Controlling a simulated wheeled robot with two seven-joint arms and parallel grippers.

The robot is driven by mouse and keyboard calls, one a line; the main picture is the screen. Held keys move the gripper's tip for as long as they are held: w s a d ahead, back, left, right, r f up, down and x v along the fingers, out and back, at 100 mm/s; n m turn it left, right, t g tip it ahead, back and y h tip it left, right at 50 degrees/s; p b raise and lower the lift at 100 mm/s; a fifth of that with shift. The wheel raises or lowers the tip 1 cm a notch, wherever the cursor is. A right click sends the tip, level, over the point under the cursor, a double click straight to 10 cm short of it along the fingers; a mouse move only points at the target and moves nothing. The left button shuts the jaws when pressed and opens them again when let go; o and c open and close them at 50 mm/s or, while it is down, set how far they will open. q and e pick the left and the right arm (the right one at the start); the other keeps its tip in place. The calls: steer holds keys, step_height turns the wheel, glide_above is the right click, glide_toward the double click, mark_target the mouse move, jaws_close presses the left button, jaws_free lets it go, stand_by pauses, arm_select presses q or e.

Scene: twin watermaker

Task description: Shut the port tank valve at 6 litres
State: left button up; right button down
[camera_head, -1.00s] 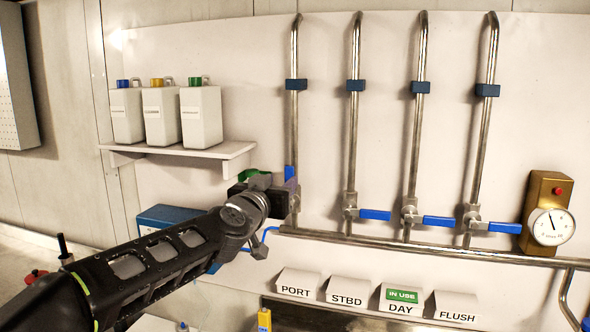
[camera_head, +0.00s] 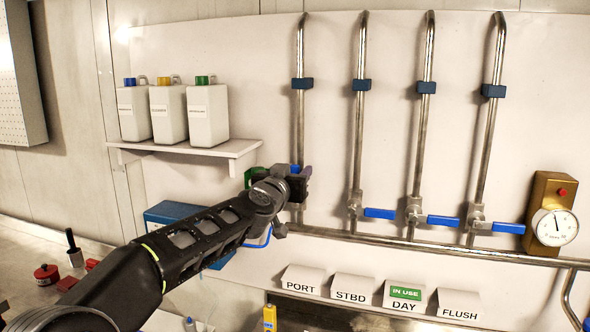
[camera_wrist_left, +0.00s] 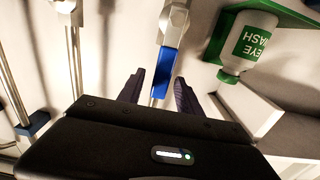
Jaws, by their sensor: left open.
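The port valve is on the leftmost pipe, above the PORT label (camera_head: 301,281). Its blue handle (camera_head: 296,168) points up along the pipe in the head view, mostly hidden by my gripper. In the left wrist view the blue handle (camera_wrist_left: 167,72) runs between my two fingers, with the metal valve body (camera_wrist_left: 178,20) beyond it. My left gripper (camera_wrist_left: 158,92) is open, one finger on each side of the handle; it also shows in the head view (camera_head: 299,184). The round gauge (camera_head: 555,227) is at right; its needle points roughly upward and its figures are too small to read. My right gripper is not in view.
Other blue handles (camera_head: 379,213) point right on the neighbouring pipes. A shelf (camera_head: 190,148) with white jugs and a green eyewash holder (camera_wrist_left: 228,22) with its bottle (camera_wrist_left: 245,45) are left of the valve. A horizontal pipe (camera_head: 400,243) runs below.

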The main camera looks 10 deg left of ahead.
arm_select(q)
jaws_close()
stand_by(0.5)
stand_by(1.0)
